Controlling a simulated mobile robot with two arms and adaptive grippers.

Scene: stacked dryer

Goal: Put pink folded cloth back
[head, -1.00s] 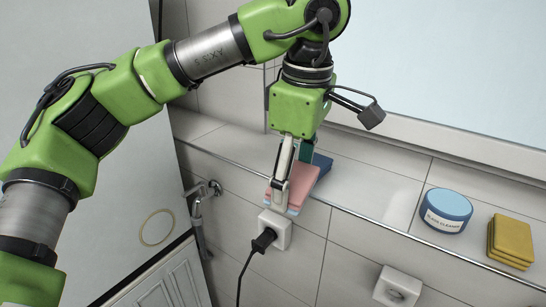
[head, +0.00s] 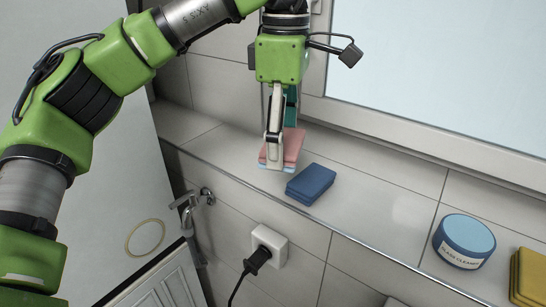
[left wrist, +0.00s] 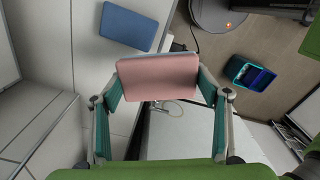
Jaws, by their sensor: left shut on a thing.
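The pink folded cloth (head: 294,146) is a flat pad with a pale blue edge. My left gripper (head: 280,150) is shut on it, one finger on each side. The left wrist view shows the pink cloth (left wrist: 158,77) between the two fingers (left wrist: 160,92). In the head view it is over the tiled ledge (head: 375,205), to the left of a blue folded cloth (head: 311,184). Whether it touches the ledge cannot be told. The blue cloth lies flat and apart from it, and also shows in the left wrist view (left wrist: 128,27). My right gripper is not in view.
A socket with a black plug (head: 268,246) and a tap (head: 190,205) are on the wall below. A window frame (head: 400,140) runs behind.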

